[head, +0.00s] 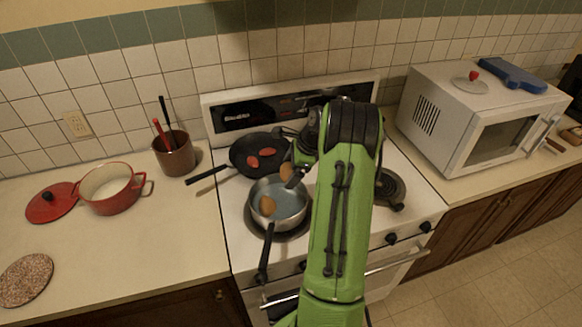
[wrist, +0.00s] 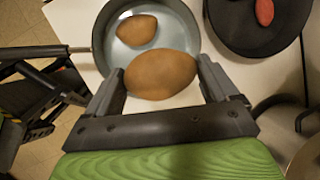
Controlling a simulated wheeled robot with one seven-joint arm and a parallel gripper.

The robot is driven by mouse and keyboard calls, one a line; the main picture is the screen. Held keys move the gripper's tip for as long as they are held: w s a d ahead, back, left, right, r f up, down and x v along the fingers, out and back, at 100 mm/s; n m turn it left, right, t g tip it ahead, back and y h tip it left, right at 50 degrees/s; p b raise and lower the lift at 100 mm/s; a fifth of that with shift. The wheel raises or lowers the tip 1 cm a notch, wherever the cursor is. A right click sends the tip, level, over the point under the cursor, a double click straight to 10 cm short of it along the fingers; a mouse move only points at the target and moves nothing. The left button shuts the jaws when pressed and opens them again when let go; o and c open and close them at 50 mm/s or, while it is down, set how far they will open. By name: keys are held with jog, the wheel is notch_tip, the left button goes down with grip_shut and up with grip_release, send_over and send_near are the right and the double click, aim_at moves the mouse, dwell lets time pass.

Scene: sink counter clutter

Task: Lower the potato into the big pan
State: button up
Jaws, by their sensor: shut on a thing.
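A brown potato (wrist: 162,75) is held between the two fingers of my gripper (wrist: 162,70), which is shut on it. In the wrist view the held potato overlaps the near part of a steel pan (wrist: 190,25) with a grey-blue inside. In the head view this pan (head: 291,215) stands on a front burner, its dark handle toward me. My gripper is over its back right side there, partly hidden by my arm. A second brown potato (head: 267,206) lies in the pan and also shows in the wrist view (wrist: 137,31).
A black skillet (head: 240,152) with reddish pieces (head: 267,152) sits behind the pan on the stove. A red pot (head: 112,190), its lid (head: 50,204) and a brown utensil crock (head: 177,153) are on the left counter. A white microwave (head: 455,110) stands at right.

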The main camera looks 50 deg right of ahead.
notch_tip(320, 180, down, 6)
jog(key=b, duration=0.3)
jog(key=shift+f, duration=0.2)
dwell(0.5)
jog(key=shift+f+b, duration=1.55)
jog(key=shift+f, duration=1.25)
dwell(1.3)
dwell(0.4)
jog(key=o, duration=0.9)
jog(key=p+v, duration=0.2)
jog(key=v, duration=1.3)
jog(key=shift+s+r, duration=0.2)
jog(key=shift+r, duration=0.2)
